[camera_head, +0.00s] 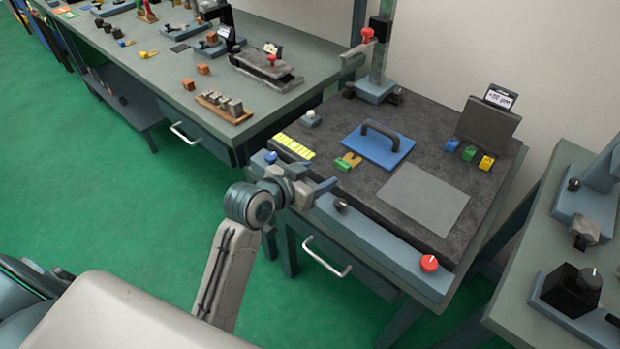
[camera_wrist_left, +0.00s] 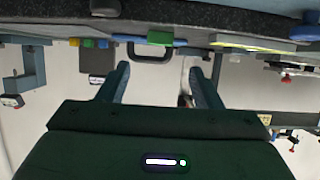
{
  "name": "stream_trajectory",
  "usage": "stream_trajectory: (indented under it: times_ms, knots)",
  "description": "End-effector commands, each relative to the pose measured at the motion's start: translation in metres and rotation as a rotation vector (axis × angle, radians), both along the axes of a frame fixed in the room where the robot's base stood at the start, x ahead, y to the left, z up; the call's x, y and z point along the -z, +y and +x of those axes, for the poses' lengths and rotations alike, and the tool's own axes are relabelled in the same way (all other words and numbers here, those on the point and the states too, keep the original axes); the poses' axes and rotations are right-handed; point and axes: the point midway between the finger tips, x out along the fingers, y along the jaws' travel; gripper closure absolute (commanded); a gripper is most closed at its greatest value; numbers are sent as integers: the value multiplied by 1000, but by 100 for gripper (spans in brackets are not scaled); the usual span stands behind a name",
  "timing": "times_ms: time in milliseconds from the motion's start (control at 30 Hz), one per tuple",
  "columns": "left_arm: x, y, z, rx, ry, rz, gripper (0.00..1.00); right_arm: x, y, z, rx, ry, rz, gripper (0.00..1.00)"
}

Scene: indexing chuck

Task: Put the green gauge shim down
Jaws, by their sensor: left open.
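The green piece also shows in the left wrist view (camera_wrist_left: 160,38), beyond the fingers. My left gripper (camera_head: 322,190) is open and empty at the plate's front left edge, short of the shim and apart from it. Its two spread fingers show in the left wrist view (camera_wrist_left: 159,80) with nothing between them. My right gripper is not in view.
A blue plate with a black handle (camera_head: 375,147) lies behind the shim. A grey rectangle (camera_head: 423,198) is to its right. Blue, green and yellow blocks (camera_head: 486,162) stand by a dark upright panel (camera_head: 487,122). A yellow strip (camera_head: 294,146) lies at left; a red knob (camera_head: 429,263) is in front.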

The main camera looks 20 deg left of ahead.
Motion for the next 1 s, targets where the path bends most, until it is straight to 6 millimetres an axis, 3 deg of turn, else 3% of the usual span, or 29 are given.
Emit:
stream_trajectory:
  times_ms: [167,300,467,800,1000]
  knots:
    - [-5,5,-15,1,-1,2,36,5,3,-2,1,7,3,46]
    - [0,1,-15,1,-5,-2,36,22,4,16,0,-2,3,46]
    - [-1,-4,-12,-1,-3,-3,36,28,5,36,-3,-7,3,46]
    - [12,-19,28,0,2,-3,36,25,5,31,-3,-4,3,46]
    - [18,-22,41,0,2,1,36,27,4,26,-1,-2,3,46]
